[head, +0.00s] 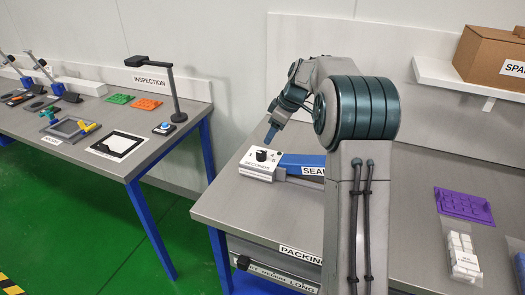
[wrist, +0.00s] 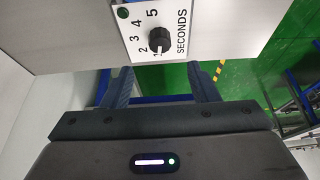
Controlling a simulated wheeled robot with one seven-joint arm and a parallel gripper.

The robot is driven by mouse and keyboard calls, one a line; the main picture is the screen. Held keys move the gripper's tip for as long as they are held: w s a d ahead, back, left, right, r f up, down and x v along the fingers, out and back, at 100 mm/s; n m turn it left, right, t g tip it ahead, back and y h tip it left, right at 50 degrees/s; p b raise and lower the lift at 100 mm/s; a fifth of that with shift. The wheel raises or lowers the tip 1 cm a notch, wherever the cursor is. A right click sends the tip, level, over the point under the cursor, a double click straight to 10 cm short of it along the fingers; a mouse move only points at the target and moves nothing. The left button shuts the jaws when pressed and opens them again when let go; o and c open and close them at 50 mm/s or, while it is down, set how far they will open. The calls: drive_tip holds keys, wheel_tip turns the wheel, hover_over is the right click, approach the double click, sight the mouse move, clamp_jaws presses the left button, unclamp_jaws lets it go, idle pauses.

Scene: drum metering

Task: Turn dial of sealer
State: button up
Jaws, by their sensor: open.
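The sealer (head: 303,162) stands on the packing table, with a blue arm and a white control box (head: 258,173) at its left end. The black dial (head: 262,155) is on top of that box. In the wrist view the dial (wrist: 160,38) sits beside the printed numbers 1 to 5 and the word SECONDS; its light mark seems to be near 1. My gripper (wrist: 162,86) is open and empty, its two blue fingers apart on either side of the dial's line but not touching it. In the head view my gripper (head: 271,134) hangs just above the dial.
The packing table (head: 222,205) has bare room at its front left. A purple tray (head: 464,206) and bagged white items (head: 463,256) lie at right. A cardboard box (head: 490,57) stands on a shelf. The inspection bench (head: 185,130) is at left, across a green floor gap.

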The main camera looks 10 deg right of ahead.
sight(262, 153)
drive_tip(key=x, duration=0.9)
drive_tip(key=shift+f+p, duration=0.25)
drive_tip(key=shift+p, duration=0.1)
drive_tip(key=c, duration=1)
